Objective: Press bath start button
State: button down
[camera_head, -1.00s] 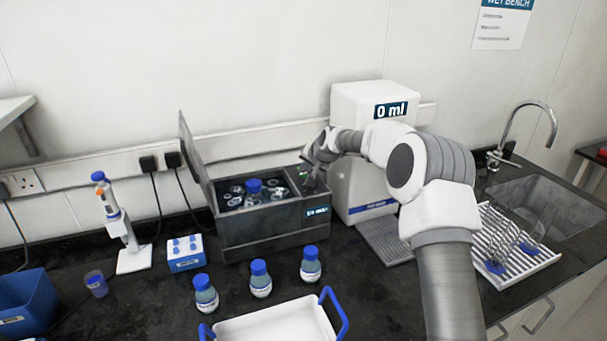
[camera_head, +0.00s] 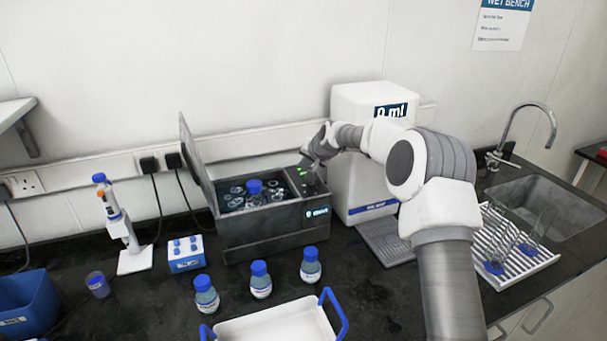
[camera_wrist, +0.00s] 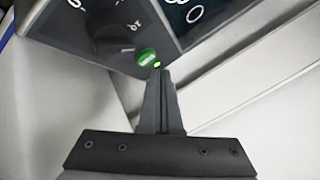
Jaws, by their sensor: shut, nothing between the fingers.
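The water bath (camera_head: 262,235) is a dark grey box with its lid open and one blue-capped bottle (camera_head: 254,189) among the rings inside. Its front display (camera_head: 317,212) is lit, too small to read surely. In the wrist view, the green start button (camera_wrist: 146,56) sits on the bath's control panel beside a black dial (camera_wrist: 113,38), with a small lit green lamp (camera_wrist: 157,65) beside it. My gripper (camera_wrist: 159,76) is shut and empty, its tips just below the button and close to the lamp. I cannot tell if they touch the panel. In the head view my gripper (camera_head: 313,173) is over the bath's right end.
A white dispenser (camera_head: 360,175) stands right behind my arm. Several blue-capped bottles (camera_head: 260,280) stand in front of the bath, with a white tray (camera_head: 275,325) nearer. A blue-and-white rack (camera_head: 186,255) and a pipette stand (camera_head: 133,262) are on the left.

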jog(key=shift+r+p, duration=1.15)
jog(key=shift+r, duration=1.3)
